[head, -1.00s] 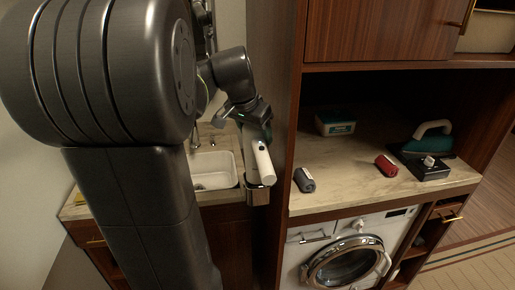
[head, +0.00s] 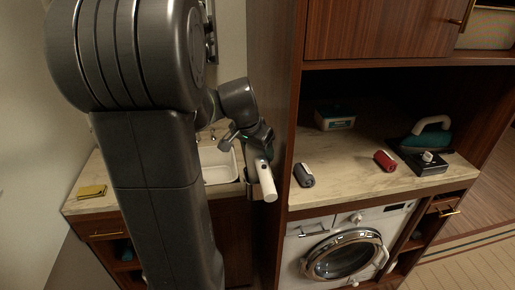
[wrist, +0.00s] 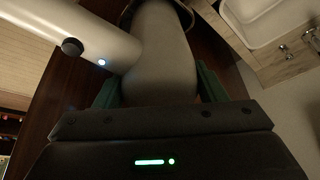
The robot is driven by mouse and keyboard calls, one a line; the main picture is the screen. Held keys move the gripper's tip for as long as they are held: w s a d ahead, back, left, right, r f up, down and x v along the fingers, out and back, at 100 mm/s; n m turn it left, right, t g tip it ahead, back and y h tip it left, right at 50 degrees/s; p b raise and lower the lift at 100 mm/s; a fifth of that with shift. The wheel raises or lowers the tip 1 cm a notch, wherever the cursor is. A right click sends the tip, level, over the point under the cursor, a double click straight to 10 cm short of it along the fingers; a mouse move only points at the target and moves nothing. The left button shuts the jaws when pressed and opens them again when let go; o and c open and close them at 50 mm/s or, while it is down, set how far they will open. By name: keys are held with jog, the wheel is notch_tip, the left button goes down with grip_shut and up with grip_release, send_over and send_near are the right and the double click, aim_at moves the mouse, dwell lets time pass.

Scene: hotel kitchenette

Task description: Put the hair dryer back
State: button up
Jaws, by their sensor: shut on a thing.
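A white sink (head: 220,166) is to the left, with a yellow cloth (head: 92,191) on its counter. On the right counter lie a grey roll (head: 304,175), a red roll (head: 385,161), a box (head: 335,119) and an iron (head: 432,135). A washing machine (head: 345,255) stands below.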

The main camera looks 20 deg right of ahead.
jog(key=o, duration=1.4)
jog(key=shift+a+r, duration=0.1)
jog(key=shift+r, duration=0.4)
jog(key=v, duration=1.1)
jog(key=shift+b, duration=0.3)
jog(key=shift+s+r, duration=0.1)
